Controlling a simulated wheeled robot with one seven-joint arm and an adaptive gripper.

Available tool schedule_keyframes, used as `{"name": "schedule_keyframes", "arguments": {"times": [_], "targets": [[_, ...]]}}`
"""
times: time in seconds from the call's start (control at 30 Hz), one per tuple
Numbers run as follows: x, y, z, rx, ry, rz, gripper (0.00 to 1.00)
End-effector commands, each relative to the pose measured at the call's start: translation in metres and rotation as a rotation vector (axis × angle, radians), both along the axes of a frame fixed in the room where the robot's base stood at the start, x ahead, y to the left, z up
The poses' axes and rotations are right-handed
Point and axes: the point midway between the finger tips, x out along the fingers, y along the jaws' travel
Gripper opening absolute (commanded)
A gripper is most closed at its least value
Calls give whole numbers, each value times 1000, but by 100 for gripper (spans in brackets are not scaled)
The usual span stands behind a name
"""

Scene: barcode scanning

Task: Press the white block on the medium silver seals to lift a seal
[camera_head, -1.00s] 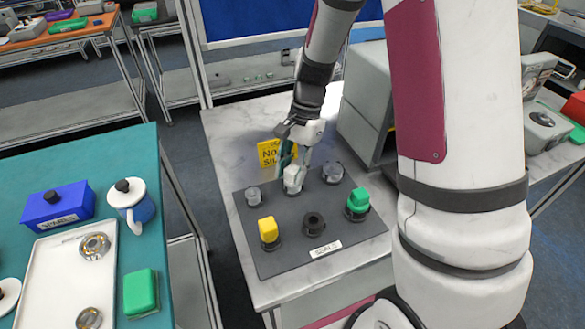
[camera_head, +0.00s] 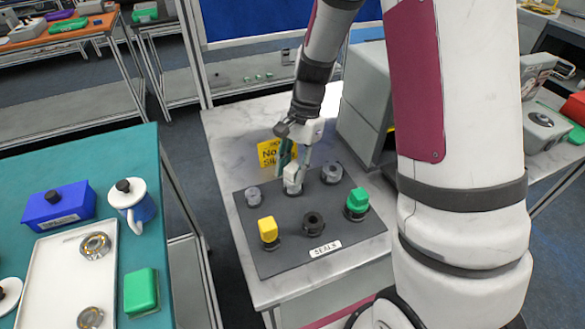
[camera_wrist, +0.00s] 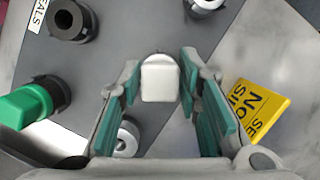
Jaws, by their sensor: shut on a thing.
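My gripper (camera_head: 291,165) is shut on the white block (camera_wrist: 160,80), with the teal finger pads at its sides. It also shows in the wrist view (camera_wrist: 160,78). In the head view the white block (camera_head: 292,176) stands at the back middle of the dark grey seal board (camera_head: 285,255), over a silver seal (camera_head: 292,190). The block hides most of that seal, and I cannot tell whether they touch. Other silver seals stand at the back left (camera_head: 253,196) and back right (camera_head: 331,174).
A yellow block (camera_head: 268,229), a black seal (camera_head: 313,222) and a green block (camera_head: 357,199) stand along the board's front row. A yellow sign (camera_head: 268,153) stands behind the board. A grey cabinet (camera_head: 362,110) is to the right. The teal table (camera_head: 105,160) is at left.

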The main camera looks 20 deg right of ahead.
Motion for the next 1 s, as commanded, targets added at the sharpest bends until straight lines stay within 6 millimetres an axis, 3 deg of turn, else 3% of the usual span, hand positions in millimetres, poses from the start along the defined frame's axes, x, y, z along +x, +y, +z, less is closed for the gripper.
{"name": "schedule_keyframes", "arguments": {"times": [1.0], "targets": [[0, 0, 58, 0, -4, 0, 0]]}}
